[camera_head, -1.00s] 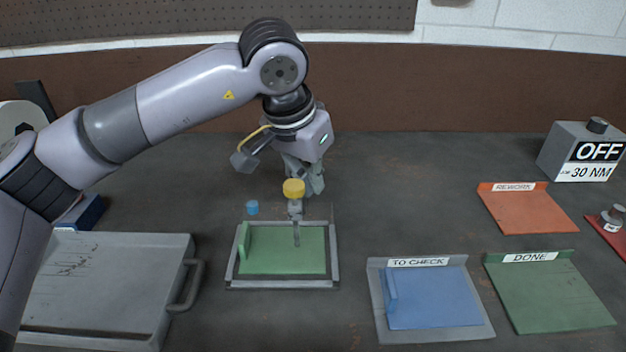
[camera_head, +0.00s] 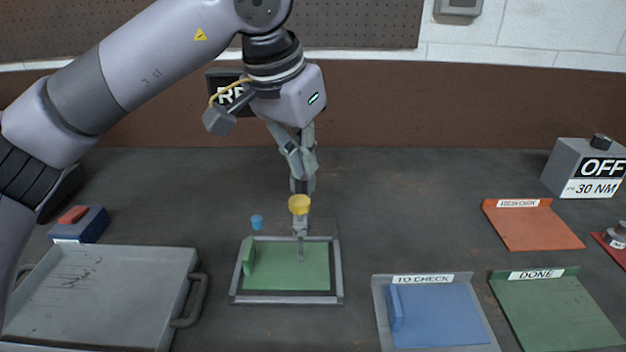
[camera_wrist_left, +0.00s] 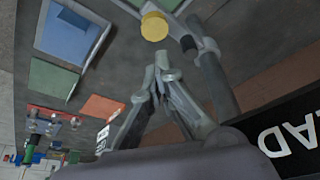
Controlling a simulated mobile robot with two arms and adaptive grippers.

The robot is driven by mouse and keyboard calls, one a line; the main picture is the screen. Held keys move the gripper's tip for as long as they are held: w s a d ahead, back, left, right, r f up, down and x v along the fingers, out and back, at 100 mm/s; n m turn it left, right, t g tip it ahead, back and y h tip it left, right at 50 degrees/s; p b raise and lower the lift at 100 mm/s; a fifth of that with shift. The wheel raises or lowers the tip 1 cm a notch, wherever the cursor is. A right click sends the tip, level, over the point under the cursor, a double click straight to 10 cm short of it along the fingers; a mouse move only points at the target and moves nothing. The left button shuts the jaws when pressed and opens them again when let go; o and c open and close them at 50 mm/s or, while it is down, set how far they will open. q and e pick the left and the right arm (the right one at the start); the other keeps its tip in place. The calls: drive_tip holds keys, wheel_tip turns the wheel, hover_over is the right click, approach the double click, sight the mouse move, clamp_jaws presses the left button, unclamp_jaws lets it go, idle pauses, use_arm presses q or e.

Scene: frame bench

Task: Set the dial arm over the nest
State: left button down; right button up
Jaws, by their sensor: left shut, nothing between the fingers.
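The dial arm is a grey post and bar (camera_head: 300,226) with a yellow cap (camera_head: 299,204) on top and a thin stem pointing down. In the head view its stem overlaps the right part of the green plate (camera_head: 275,270) lying in the grey-framed nest (camera_head: 285,299). My left gripper (camera_head: 302,188) is shut and empty, just above and behind the yellow cap in the head view. In the left wrist view the yellow cap (camera_wrist_left: 154,27) shows a little beyond the closed fingertips (camera_wrist_left: 163,60), with a gap visible. My right gripper is not in view.
A small blue knob (camera_head: 257,222) stands behind the nest. A grey tray (camera_head: 100,290) is at left. The TO CHECK tray (camera_head: 435,281), DONE tray (camera_head: 545,274) and REWORK tray (camera_head: 520,204) are at right, near an OFF 30 NM box (camera_head: 590,165). A dark lettered sign (camera_head: 225,85) is behind my arm.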

use_arm(q)
drive_tip(key=shift+v, duration=1.45)
